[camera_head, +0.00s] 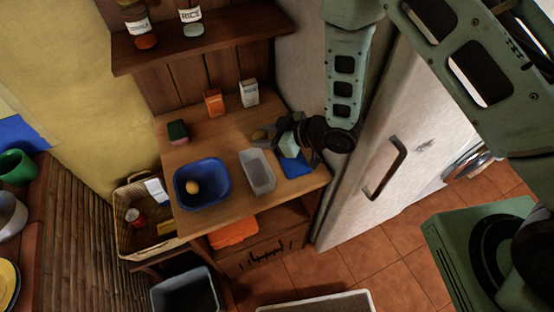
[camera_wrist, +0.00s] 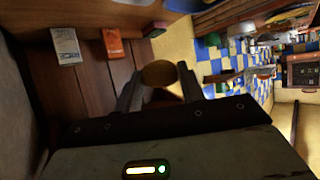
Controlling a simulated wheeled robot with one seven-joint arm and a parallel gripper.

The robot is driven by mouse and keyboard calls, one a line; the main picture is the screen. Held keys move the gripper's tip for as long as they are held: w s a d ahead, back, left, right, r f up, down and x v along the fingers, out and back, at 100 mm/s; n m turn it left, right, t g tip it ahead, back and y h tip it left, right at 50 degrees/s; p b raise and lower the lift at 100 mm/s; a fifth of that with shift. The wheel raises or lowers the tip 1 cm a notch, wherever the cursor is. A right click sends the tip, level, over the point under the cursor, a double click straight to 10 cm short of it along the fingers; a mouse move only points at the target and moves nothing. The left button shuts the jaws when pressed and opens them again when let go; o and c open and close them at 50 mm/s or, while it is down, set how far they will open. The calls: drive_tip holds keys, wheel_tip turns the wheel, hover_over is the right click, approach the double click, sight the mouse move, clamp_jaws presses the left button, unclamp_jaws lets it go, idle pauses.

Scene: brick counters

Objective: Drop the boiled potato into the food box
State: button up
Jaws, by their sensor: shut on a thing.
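My gripper (camera_head: 267,134) is shut on a brownish-yellow potato (camera_head: 259,135), above the back right part of the wooden counter. The potato also shows between the two fingers in the wrist view (camera_wrist: 158,73). A pale grey open box (camera_head: 257,180), apparently the food box, stands on the counter in front of and below my gripper; I see nothing in it. A blue basin (camera_head: 217,197) to its left holds a round orange-yellow item (camera_head: 192,187).
An orange carton (camera_head: 213,103), a white carton (camera_head: 249,93) and a dark green and red block (camera_head: 177,132) stand at the back of the counter. A white fridge (camera_head: 385,140) stands close on the right.

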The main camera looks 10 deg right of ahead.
wheel_tip(320, 180, down, 6)
drive_tip(key=b, duration=0.4)
drive_tip(key=shift+s+r, duration=0.1)
drive_tip(key=shift+s, duration=0.05)
drive_tip(key=o, duration=1)
drive_tip(key=shift+r+b, duration=1.45)
drive_tip(key=shift+r, duration=3.55)
